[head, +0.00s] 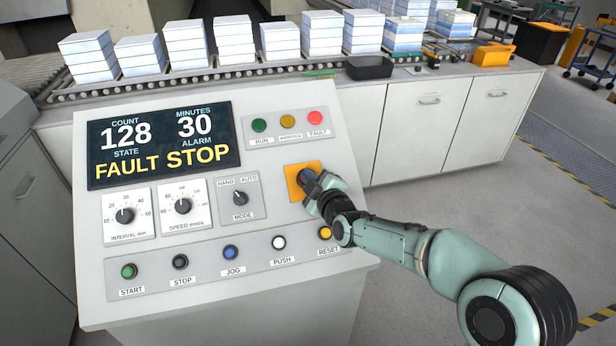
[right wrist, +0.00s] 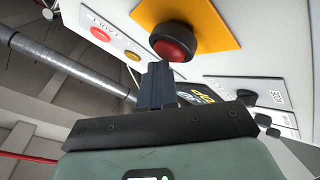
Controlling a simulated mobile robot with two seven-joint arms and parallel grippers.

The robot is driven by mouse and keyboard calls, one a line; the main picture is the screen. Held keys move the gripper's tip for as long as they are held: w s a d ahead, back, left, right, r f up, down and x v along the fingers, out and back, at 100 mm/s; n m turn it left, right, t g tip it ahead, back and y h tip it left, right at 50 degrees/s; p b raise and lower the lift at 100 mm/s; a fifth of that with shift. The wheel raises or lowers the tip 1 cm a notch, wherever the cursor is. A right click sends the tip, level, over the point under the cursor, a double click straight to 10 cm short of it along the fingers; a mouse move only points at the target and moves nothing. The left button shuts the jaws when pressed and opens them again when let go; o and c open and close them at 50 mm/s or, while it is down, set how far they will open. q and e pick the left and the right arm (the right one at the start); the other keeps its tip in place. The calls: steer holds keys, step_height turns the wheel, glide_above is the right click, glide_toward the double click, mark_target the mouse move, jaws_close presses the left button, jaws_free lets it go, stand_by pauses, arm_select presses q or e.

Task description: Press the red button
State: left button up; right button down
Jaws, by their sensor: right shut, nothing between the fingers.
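The red button (right wrist: 173,44) is a round mushroom head on a dark collar on a yellow-orange plate. It shows in the right wrist view; in the head view my gripper hides most or all of it, and the plate (head: 293,190) shows around the gripper. My right gripper (head: 308,182) is shut and empty, its fingertips at the button. In the right wrist view the closed fingers (right wrist: 157,72) end right beside the button's lower left edge; I cannot tell whether they touch it. My left gripper is not in view.
The sloped control panel carries a display (head: 165,145) reading FAULT STOP, lamps including a red FAULT lamp (head: 315,118), dials, a mode switch (head: 240,198) and a button row including yellow RESET (head: 325,233). A conveyor with white stacks (head: 322,33) runs behind.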

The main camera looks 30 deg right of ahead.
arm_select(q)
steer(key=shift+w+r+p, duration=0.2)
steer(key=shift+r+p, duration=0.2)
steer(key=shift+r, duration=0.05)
arm_select(e)
steer(key=shift+s+a+r, duration=0.1)
steer(key=shift+s+r, duration=0.4)
steer(key=shift+r, duration=0.25)
arm_select(q)
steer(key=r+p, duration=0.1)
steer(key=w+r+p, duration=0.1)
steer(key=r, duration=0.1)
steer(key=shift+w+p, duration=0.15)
steer(key=shift+p, duration=0.25)
arm_select(e)
steer(key=s+r, duration=0.2)
steer(key=r, duration=0.2)
steer(key=shift+s+a, duration=0.35)
steer(key=shift+s, duration=0.05)
